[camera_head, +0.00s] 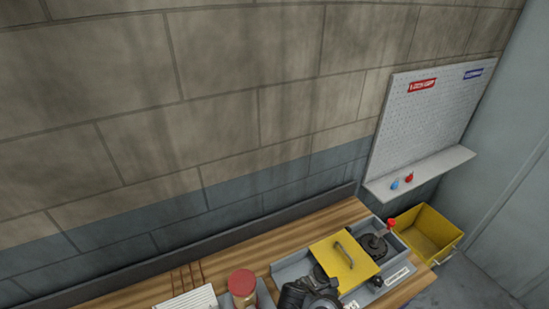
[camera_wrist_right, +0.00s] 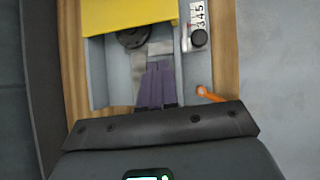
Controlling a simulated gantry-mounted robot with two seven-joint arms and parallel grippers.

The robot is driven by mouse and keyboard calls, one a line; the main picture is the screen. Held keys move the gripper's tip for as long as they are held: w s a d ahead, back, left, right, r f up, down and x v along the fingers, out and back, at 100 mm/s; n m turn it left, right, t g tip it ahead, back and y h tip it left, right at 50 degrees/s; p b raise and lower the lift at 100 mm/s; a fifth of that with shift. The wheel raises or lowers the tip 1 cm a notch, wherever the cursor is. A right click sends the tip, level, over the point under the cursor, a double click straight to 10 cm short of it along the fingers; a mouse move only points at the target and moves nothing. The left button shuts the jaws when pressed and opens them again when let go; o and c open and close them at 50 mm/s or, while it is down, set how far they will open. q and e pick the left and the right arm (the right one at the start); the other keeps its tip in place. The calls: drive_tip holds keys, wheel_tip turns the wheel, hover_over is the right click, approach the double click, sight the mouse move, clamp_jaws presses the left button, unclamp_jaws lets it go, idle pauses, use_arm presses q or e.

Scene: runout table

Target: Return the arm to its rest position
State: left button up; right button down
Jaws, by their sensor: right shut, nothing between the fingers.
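My right gripper (camera_wrist_right: 157,72) shows in the right wrist view, its fingers together and empty. It is over the grey tray, below the yellow plate in that picture. Dark rounded shapes at the bottom of the head view, in front of the tray, look like part of my right arm; its fingers cannot be made out there. My left gripper is in neither view.
The grey tray (camera_head: 282,270) on the wooden bench (camera_head: 140,290) holds a yellow plate with a handle (camera_head: 343,259) and a black round part (camera_head: 372,246). A red-lidded jar (camera_head: 242,284) stands left. A yellow bin (camera_head: 428,232) and pegboard (camera_head: 420,120) are right. An orange tool (camera_wrist_right: 208,94) lies near the gripper.

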drive_tip(key=s+a+r+m+g+y+p, duration=0.1)
drive_tip(key=s+a+m+y, duration=0.2)
drive_tip(key=s, duration=0.4)
drive_tip(key=s+a+r+m+y+p, duration=0.1)
drive_tip(key=s+a+m+y, duration=0.1)
drive_tip(key=s+m, duration=0.35)
drive_tip(key=s+d+r+m+p, duration=0.1)
drive_tip(key=s+d+r+m, duration=0.3)
drive_tip(key=s+d+m, duration=0.2)
drive_tip(key=s+d+r+m+p, duration=0.2)
drive_tip(key=s+d+r+m, duration=0.2)
drive_tip(key=s, duration=0.5)
drive_tip(key=d+m, duration=0.2)
drive_tip(key=shift+r+m+y, duration=0.3)
drive_tip(key=shift+r+m, duration=0.05)
drive_tip(key=shift+s, duration=0.1)
